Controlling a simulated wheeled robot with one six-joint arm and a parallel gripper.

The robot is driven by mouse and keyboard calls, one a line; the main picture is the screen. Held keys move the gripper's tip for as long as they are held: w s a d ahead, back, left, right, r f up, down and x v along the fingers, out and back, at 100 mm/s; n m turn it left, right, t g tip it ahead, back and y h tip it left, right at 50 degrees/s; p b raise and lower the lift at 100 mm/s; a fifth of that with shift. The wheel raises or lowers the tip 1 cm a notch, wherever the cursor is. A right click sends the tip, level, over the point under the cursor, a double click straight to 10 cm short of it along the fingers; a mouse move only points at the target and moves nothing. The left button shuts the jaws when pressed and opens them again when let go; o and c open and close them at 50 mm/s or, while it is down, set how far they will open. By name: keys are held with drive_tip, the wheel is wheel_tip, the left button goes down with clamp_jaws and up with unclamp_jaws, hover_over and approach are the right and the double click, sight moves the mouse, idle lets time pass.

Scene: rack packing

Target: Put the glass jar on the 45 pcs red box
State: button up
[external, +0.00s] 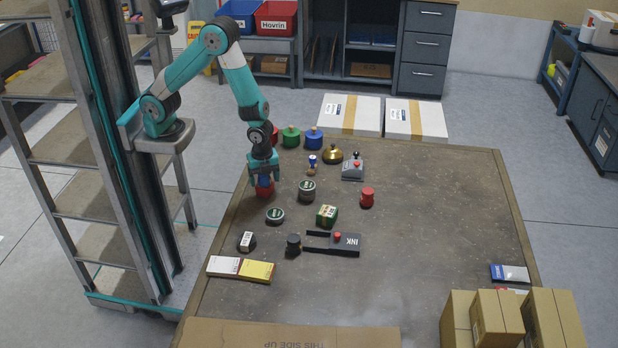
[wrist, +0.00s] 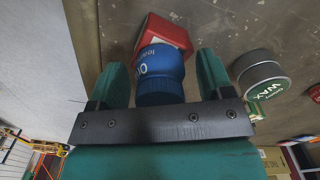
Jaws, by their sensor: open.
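A red box (external: 265,192) stands on the table near its left edge. A blue jar (external: 264,180) with white lettering is on top of it, below my gripper; I take it for the glass jar. In the wrist view the blue jar (wrist: 162,68) is between the fingers, with the red box (wrist: 150,30) just beyond it. My gripper (wrist: 160,78) is open, one finger on each side of the jar, with gaps visible. In the external view my gripper (external: 264,183) points down over the box. The box's count print is not readable.
A wax tin (external: 307,190) stands right of the box, and another round tin (external: 275,215) is in front. Green (external: 291,137) and blue (external: 313,138) lidded containers stand behind. A green box (external: 327,215) is farther right. The table's right half is mostly clear.

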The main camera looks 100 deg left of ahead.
wheel_tip(320, 180, up, 12)
drive_tip(key=shift+f, duration=0.2)
drive_tip(key=s+a+r+n+y, duration=0.2)
drive_tip(key=s+a+r+n, duration=0.4)
drive_tip(key=s+a+n, duration=0.3)
drive_tip(key=s+a+r+n+y, duration=0.2)
drive_tip(key=s+a+r+n, duration=0.5)
drive_tip(key=s+a+n, duration=0.2)
drive_tip(key=shift+a+r+n, duration=0.15)
drive_tip(key=shift+a+n, duration=0.75)
drive_tip(key=shift+a, duration=0.15)
